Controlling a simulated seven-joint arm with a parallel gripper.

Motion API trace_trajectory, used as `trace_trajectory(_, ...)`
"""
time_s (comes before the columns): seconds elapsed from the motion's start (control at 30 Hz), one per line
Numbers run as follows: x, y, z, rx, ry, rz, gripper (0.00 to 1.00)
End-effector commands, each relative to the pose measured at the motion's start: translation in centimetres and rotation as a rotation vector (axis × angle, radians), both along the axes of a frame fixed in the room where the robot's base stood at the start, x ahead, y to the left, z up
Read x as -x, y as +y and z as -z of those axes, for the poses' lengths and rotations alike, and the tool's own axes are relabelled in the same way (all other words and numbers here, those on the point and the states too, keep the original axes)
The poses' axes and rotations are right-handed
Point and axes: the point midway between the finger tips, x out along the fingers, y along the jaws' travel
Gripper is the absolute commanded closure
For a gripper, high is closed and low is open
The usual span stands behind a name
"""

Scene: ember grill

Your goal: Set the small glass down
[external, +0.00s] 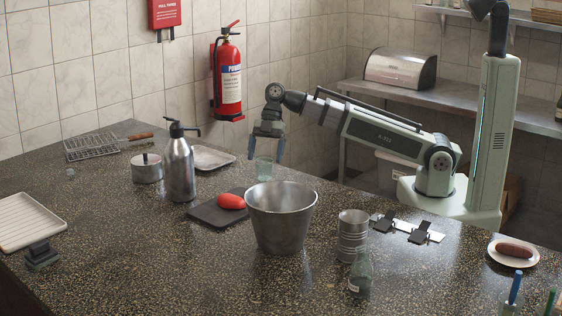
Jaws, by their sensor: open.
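A small clear glass (264,169) stands upright, seemingly on the dark speckled counter (130,255), behind the metal bucket. My gripper (266,155) points down over it from the right. Its two fingers are apart, one on each side near the glass's rim, and the jaws are open. I cannot tell whether a finger touches the glass. The foot of the glass is close behind the bucket and hard to see clearly.
A metal bucket (281,222) stands just in front of the glass. A dark board (212,213) with a red item (231,201), a metal pump bottle (180,168) and a shallow tray (211,157) lie left. A tin can (352,235) and glass bottle (361,275) stand front right.

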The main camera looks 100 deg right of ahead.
Motion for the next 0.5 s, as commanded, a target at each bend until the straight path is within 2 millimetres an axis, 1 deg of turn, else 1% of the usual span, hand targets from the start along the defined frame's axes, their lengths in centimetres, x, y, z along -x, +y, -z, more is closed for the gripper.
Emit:
trace_trajectory(0.03, 0.1, -0.5, -0.8, 0.001, -0.002, 0.001, 0.09)
trace_trajectory(0.1, 0.3, -1.1, -1.8, 0.0, -0.002, 0.001, 0.09)
trace_trajectory(0.3, 1.0, -2.6, -4.4, 0.001, -0.002, 0.001, 0.09)
trace_trajectory(0.5, 1.4, -3.6, -6.0, 0.0, -0.001, 0.001, 0.09)
